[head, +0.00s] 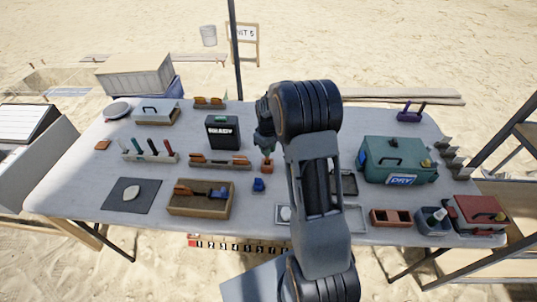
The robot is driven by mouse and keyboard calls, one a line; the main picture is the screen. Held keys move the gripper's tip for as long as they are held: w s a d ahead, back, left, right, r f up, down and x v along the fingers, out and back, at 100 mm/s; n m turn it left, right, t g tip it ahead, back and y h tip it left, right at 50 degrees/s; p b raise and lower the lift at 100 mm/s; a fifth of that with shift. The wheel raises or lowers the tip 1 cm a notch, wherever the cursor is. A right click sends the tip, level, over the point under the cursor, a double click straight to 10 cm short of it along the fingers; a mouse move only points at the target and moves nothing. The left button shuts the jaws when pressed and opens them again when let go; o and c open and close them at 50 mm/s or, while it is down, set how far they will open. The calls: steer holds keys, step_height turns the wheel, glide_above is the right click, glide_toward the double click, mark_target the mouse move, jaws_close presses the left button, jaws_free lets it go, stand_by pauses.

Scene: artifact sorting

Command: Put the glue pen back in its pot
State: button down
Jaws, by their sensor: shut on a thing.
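My gripper (267,150) points down over the middle of the table, left of my forearm. It is shut on a slim thing, which I take to be the glue pen; the fingers hide most of it, and its colour is hard to tell. Right below the fingertips stands a small orange-brown pot (267,168). The held pen's lower end is at or just inside the pot's mouth; I cannot tell which at this size.
A small blue block (259,185) stands just in front of the pot. A long wooden rack (220,162) is close on the left, with a black box (222,132) behind it. A wooden tray (200,208) lies front left. A green case (398,160) stands right.

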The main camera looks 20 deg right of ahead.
steer(key=shift+w+f, duration=0.1)
steer(key=shift+f, duration=1.55)
steer(key=shift+f, duration=0.2)
steer(key=c, duration=1.1)
jaws_free()
steer(key=shift+r, duration=0.1)
steer(key=shift+o, duration=0.2)
